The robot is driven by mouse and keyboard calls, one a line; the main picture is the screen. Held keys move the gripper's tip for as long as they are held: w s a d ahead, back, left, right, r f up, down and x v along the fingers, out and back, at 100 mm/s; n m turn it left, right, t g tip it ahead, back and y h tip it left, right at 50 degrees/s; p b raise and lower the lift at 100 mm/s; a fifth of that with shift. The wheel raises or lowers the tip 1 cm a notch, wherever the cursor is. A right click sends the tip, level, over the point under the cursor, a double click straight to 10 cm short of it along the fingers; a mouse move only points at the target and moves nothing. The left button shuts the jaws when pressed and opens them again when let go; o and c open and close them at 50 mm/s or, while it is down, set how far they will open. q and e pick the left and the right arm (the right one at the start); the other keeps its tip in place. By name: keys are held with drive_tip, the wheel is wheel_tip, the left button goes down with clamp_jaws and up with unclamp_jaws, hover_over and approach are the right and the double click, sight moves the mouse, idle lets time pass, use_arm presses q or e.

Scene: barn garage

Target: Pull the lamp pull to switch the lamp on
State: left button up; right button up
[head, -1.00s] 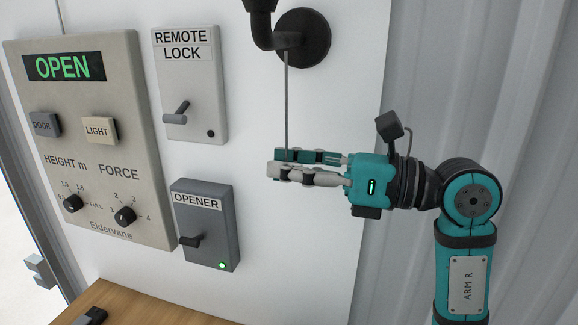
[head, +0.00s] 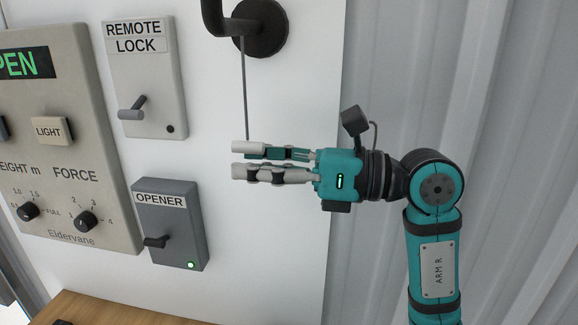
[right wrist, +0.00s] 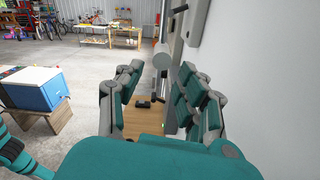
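The lamp pull (head: 244,95) is a thin grey cord hanging straight down from a dark curved lamp arm on a round wall mount (head: 262,27). Its lower end disappears at the fingertips of my right gripper (head: 240,161), which reaches in from the right with its fingers level. In the right wrist view the fingers stand apart, with a clear gap between them. A pale cylindrical piece (right wrist: 160,57), seemingly the pull's end, shows in that gap near the tips; I cannot tell whether a finger touches it. The lamp's head is out of view. My left gripper is not in view.
Left of the cord are the remote lock box (head: 146,80), the opener box (head: 170,228) and a large control panel (head: 105,190). A wooden surface (head: 110,310) lies below. Corrugated wall (head: 510,120) is at right. A blue-and-white box (right wrist: 38,90) stands behind.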

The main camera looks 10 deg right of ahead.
drive_tip(key=v, duration=1.1)
drive_tip(key=shift+d, duration=0.25)
drive_tip(key=shift+f, duration=0.1)
